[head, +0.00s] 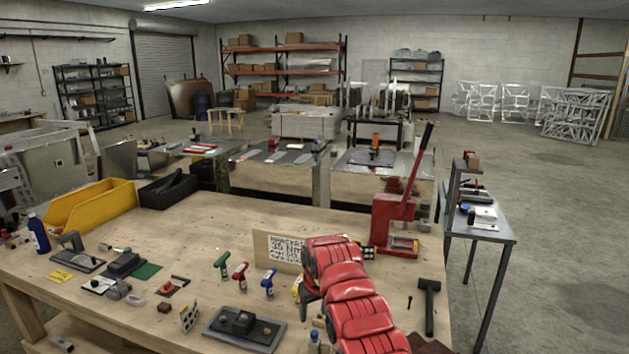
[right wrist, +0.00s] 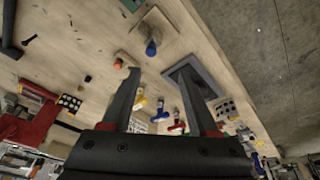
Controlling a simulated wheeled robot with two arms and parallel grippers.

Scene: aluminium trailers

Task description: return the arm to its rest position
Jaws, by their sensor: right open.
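My right arm, with a red padded cover, reaches over the wooden workbench (head: 215,215) from the lower right in the head view. Its gripper is mostly hidden behind the red cover there. In the right wrist view my right gripper (right wrist: 158,73) has its two dark fingers spread apart, with nothing held between them. The bench top, with small tools, shows beyond the fingers. My left arm and gripper are not in view.
A red arbor press (head: 393,222) stands right of my arm, and a black hammer (head: 429,305) lies nearer. A sign board (head: 262,248) stands behind the arm. Coloured-handled tools and a grey tray (head: 216,332) are to its left. A yellow bin (head: 95,207) sits far left.

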